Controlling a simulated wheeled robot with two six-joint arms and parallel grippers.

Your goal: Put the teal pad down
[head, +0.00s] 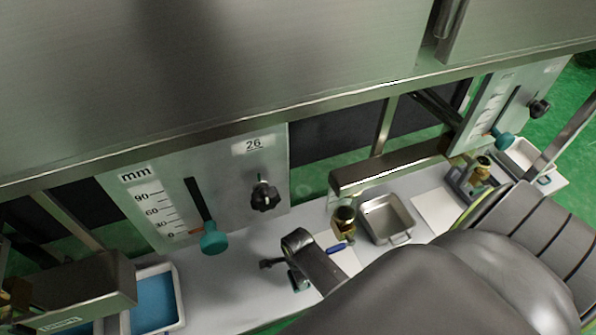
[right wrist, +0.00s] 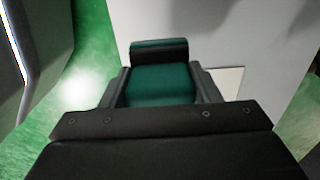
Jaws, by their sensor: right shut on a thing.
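The teal pad (right wrist: 160,86) sits between the fingers of my right gripper (right wrist: 161,88) in the right wrist view, with a dark bar across its far end. In the head view my right arm comes in from the lower right, and a small dark teal patch of the pad (head: 298,281) shows beside the gripper, low over the pale worktop (head: 232,300). My right gripper is shut on the pad. I cannot tell whether the pad touches the worktop. My left gripper is not in view.
A panel (head: 215,160) with a teal slider knob (head: 214,241) and black knob (head: 264,197) stands behind. A metal pan (head: 388,218), brass fitting (head: 343,216) and blue-handled item (head: 340,247) lie right. A white tray (head: 178,285) with blue contents is left. Worktop between is clear.

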